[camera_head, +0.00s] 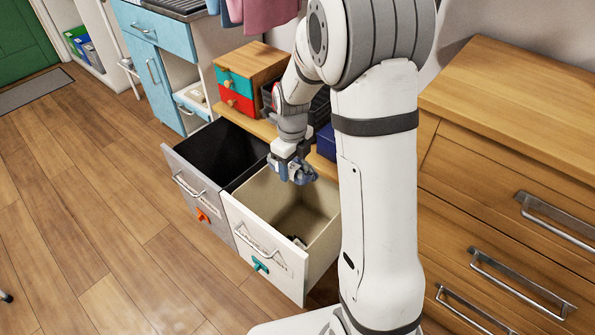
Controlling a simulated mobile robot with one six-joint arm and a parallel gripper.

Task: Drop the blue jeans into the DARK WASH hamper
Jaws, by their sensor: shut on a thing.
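My gripper (293,163) points down over the cream pull-out hamper (262,250), above its back left part. It is shut on a small, crumpled blue-grey cloth, the blue jeans (300,175), which hangs at the fingertips near the hamper's rim level. The cream hamper is open, with a teal tag under its handle. To its left is an open grey hamper (193,190) with a black inside and an orange tag. Both fronts carry lettering too small to read surely, so I cannot tell which is DARK WASH. My arm hides the cream hamper's right side.
Behind the hampers is a wooden shelf with a small drawer box (235,92). A wooden dresser (505,150) stands at the right. The floor (90,200) at the left is clear.

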